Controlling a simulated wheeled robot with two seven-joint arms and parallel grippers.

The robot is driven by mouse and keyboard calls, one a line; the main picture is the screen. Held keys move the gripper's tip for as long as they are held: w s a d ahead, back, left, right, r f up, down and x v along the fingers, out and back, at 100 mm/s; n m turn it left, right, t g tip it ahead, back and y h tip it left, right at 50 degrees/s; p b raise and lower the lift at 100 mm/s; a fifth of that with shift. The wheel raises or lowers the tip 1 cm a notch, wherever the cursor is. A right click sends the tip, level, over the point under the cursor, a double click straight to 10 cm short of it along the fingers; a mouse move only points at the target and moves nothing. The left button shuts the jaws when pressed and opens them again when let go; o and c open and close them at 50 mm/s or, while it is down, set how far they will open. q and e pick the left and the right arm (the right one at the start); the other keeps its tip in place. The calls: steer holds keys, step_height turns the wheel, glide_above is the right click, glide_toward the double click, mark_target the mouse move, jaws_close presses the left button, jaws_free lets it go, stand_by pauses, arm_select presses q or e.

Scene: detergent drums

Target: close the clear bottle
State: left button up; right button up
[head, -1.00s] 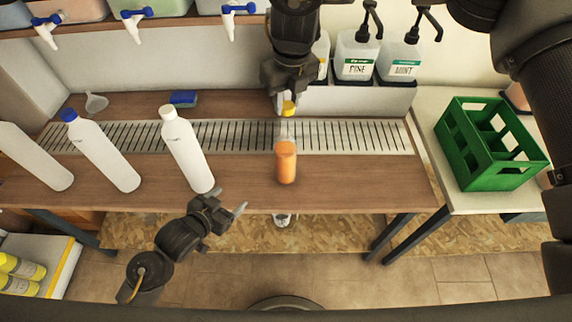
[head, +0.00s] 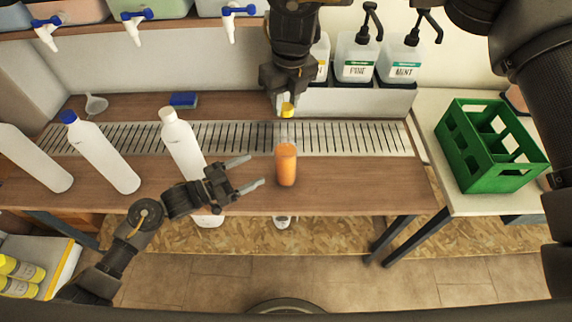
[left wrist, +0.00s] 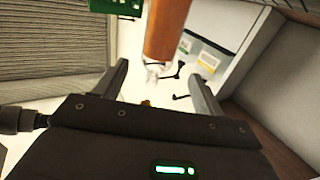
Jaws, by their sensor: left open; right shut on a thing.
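The clear bottle (head: 287,167) stands upright on the table's front part, filled with orange liquid, its clear upper part hard to make out. My right gripper (head: 286,98) is shut on a yellow cap (head: 287,110), near the bottle's top; whether the cap touches the neck I cannot tell. My left gripper (head: 256,171) is open, a little left of the bottle, fingers pointing at it, apart from it.
A white bottle with a white cap (head: 180,137) stands behind my left gripper. A blue-capped white bottle (head: 102,153) and another white bottle (head: 35,158) stand farther left. A green crate (head: 487,145) sits on the right table. Pump jugs (head: 356,58) stand at the back.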

mark_target(286, 154)
arm_select(q)
steer(key=x, duration=1.2)
steer(key=c, duration=1.1)
steer(key=shift+c, duration=0.2)
arm_select(e)
steer(key=shift+f, duration=2.5)
